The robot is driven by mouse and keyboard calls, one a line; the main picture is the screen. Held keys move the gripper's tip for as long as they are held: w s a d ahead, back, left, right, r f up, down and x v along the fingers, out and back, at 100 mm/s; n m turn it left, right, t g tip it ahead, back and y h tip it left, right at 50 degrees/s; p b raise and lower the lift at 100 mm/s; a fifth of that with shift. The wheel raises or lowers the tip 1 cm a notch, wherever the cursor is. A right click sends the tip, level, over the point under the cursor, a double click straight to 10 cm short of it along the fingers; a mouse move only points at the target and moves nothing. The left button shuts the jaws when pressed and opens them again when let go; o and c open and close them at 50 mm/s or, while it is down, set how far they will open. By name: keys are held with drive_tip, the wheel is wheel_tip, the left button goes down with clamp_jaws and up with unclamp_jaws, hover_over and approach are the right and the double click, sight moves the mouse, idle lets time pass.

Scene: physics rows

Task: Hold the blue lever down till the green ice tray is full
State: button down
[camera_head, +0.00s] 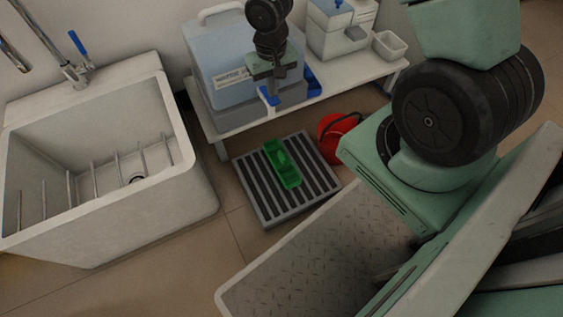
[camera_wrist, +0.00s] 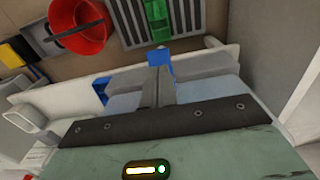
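The green ice tray (camera_head: 283,163) lies on a grey slatted grate on the floor, below the bench's front edge. It shows partly at the top of the wrist view (camera_wrist: 157,20); its water level cannot be told. The blue lever (camera_head: 268,96) is at the front of a large pale-blue water container (camera_head: 222,75). In the wrist view the blue lever (camera_wrist: 160,57) shows right at my fingertips. My gripper (camera_head: 279,97) points down in front of the container, its fingers together. The lever is at or against the fingertips; whether it is pressed is unclear.
A white bench (camera_head: 235,126) carries the container, a white box (camera_head: 340,35) and a small white bin (camera_head: 389,46). A red bucket (camera_head: 333,150) stands right of the grate (camera_head: 255,190). A white sink (camera_head: 190,190) with a blue-handled tap (camera_head: 78,44) is at left.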

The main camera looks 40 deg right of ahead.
drive_tip(key=shift+f+b, duration=0.3)
drive_tip(key=shift+f, duration=0.05)
idle(0.3)
drive_tip(key=shift+f+b, duration=0.75)
drive_tip(key=shift+f, duration=0.3)
idle(6.3)
